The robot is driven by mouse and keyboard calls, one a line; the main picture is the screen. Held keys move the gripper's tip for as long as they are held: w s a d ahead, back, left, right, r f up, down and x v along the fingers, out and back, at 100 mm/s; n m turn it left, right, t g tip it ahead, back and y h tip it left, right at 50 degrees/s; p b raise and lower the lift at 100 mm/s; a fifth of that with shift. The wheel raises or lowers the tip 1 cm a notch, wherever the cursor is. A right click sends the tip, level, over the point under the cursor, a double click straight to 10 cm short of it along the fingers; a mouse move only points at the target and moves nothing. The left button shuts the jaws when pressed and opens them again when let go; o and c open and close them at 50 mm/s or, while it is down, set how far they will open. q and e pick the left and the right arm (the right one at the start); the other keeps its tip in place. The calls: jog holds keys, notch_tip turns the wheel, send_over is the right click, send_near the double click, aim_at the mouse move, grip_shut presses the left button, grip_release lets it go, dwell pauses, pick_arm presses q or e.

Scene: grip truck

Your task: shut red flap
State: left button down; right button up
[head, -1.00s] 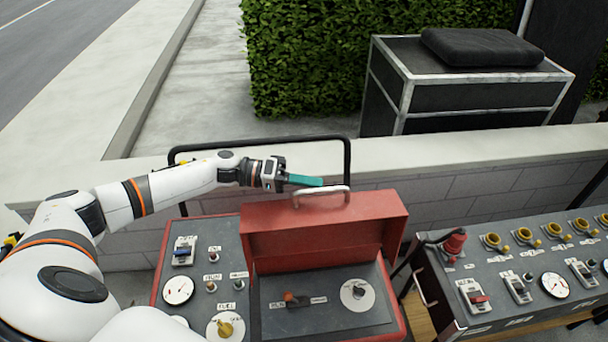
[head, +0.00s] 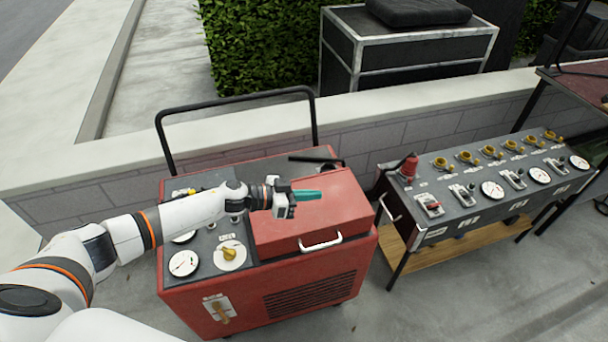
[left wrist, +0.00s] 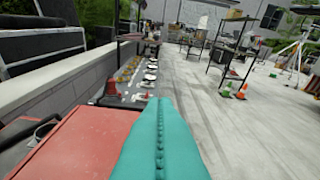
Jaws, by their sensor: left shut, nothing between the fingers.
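The red flap (head: 325,207) lies lowered over its panel on the red machine (head: 295,287), with its white handle (head: 320,243) at the front edge. In the left wrist view the flap (left wrist: 75,142) fills the lower left. My left gripper (head: 307,195) is shut and empty, its teal fingers just over the flap's upper left part. The teal fingers (left wrist: 160,135) are pressed together in the wrist view. I cannot tell whether they touch the flap. The panel under the flap is hidden. My right gripper is not in view.
Dials and a yellow knob (head: 229,254) sit left of the flap. A black rail (head: 238,98) stands behind the machine. A control console (head: 485,188) with gauges stands to the right, and a low wall (head: 400,98) runs behind.

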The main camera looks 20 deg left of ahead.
pick_arm(q)
jog(key=s+d+f+m+t+b, duration=0.1)
jog(key=s+f+m+b, duration=0.1)
jog(key=f+b, duration=0.3)
jog(key=s+d+f+m+y+b, duration=0.1)
jog(key=f+b, duration=0.5)
jog(key=f, duration=0.7)
jog(key=shift+s+d+m+t, duration=0.4)
jog(key=shift+s+d+m, duration=0.3)
jog(key=shift+m, duration=0.5)
jog(key=shift+s+a+f, duration=0.1)
jog(key=shift+s, duration=0.05)
